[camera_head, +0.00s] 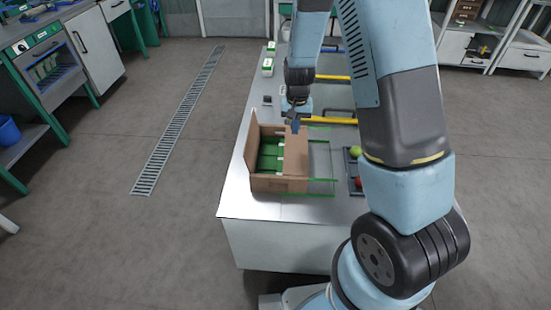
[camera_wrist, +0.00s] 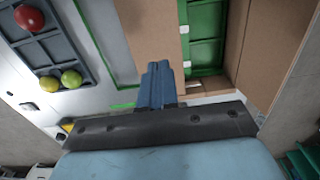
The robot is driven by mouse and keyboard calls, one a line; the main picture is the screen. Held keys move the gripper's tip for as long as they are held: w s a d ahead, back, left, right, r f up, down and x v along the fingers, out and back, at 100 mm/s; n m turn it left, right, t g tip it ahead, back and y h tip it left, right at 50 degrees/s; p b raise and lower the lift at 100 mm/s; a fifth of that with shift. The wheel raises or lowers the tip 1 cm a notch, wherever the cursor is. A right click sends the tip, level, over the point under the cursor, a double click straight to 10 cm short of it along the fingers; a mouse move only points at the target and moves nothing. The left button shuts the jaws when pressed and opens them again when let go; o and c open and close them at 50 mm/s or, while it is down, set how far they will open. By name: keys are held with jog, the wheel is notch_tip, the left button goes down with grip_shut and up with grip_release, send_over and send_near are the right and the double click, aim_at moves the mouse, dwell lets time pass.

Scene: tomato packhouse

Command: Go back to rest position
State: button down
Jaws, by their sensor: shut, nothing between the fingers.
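My gripper (camera_head: 295,124) is above the right side of an open cardboard box (camera_head: 280,184) on the white worktable (camera_head: 235,205). In the wrist view my gripper (camera_wrist: 159,70) has its blue fingers together with nothing between them. The box also shows in the wrist view (camera_wrist: 150,32), with green things (camera_wrist: 205,20) inside it. I cannot tell whether the fingertips touch the box. My own arm hides part of the table's right side in the head view.
A dark tray (camera_wrist: 45,50) holds a red tomato (camera_wrist: 30,18) and two yellow-green ones (camera_wrist: 71,79). Yellow bars (camera_head: 333,120) lie across the table behind the box. Small green-and-white boxes (camera_head: 267,67) stand at the far left edge.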

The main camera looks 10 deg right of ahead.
dwell(0.3)
jog(key=s+d+r+t, duration=0.1)
jog(key=s+r, duration=0.2)
jog(key=r, duration=0.5)
jog(key=s+d+r+n+t+y, duration=0.1)
jog(key=s+d+r, duration=0.15)
jog(key=r, duration=0.55)
jog(key=s+d+r+t, duration=0.1)
jog(key=s+r, duration=0.2)
jog(key=r, duration=0.5)
jog(key=s+d+r+t, duration=0.1)
jog(key=s+d+r, duration=0.1)
jog(key=s+r, duration=0.3)
jog(key=s+d+r+n+t+h, duration=0.1)
jog(key=s+r, duration=0.5)
jog(key=s, duration=0.8)
jog(key=shift+d+r+t, duration=0.3)
jog(key=shift+d, duration=0.1)
